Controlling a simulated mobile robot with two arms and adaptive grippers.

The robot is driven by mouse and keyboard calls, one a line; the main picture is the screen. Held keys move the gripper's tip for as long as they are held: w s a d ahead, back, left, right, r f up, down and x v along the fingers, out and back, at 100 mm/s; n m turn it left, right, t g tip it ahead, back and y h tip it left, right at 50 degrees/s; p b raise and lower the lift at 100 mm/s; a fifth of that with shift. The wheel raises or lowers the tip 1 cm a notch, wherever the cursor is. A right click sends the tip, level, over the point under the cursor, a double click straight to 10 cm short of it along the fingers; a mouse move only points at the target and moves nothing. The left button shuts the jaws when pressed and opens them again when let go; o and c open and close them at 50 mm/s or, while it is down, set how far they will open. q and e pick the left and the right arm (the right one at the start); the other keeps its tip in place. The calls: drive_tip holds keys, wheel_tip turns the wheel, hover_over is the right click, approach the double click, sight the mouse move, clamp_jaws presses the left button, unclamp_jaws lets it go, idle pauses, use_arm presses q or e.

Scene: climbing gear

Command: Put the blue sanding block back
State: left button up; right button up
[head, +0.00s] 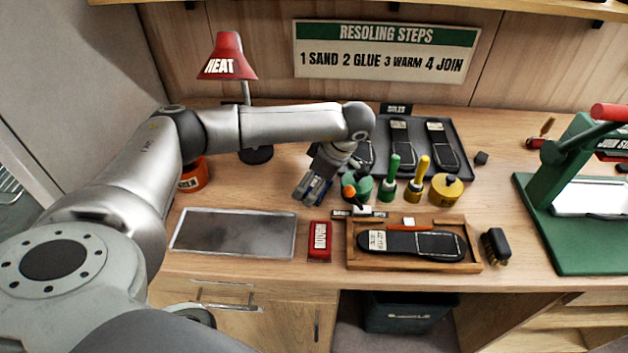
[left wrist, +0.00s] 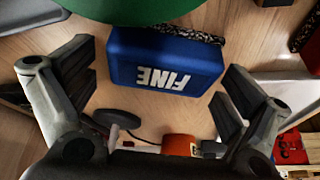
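The blue sanding block (left wrist: 165,65), marked FINE, shows large in the left wrist view, with a dark speckled edge. In the head view only a bit of blue (head: 318,186) shows between the fingers of my left gripper (head: 312,188), left of the green jar (head: 357,188). In the left wrist view my left gripper (left wrist: 158,85) is open, one finger on each side of the block, with a narrow gap at the picture's left. Contact at the other finger is unclear. My right gripper is not in view.
A red block (head: 320,240) lies between a grey plate (head: 235,232) and a wooden tray (head: 352,262) holding a sole. Green and yellow bottles, a brush (head: 495,246) and a green press (head: 560,190) stand to the right. A red lamp (head: 228,58) and an orange roll (head: 193,174) are at left.

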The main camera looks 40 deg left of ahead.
use_arm(q)
drive_tip(key=shift+r, duration=0.15)
drive_tip(key=b+v, duration=0.2)
drive_tip(key=v, duration=1)
idle(0.4)
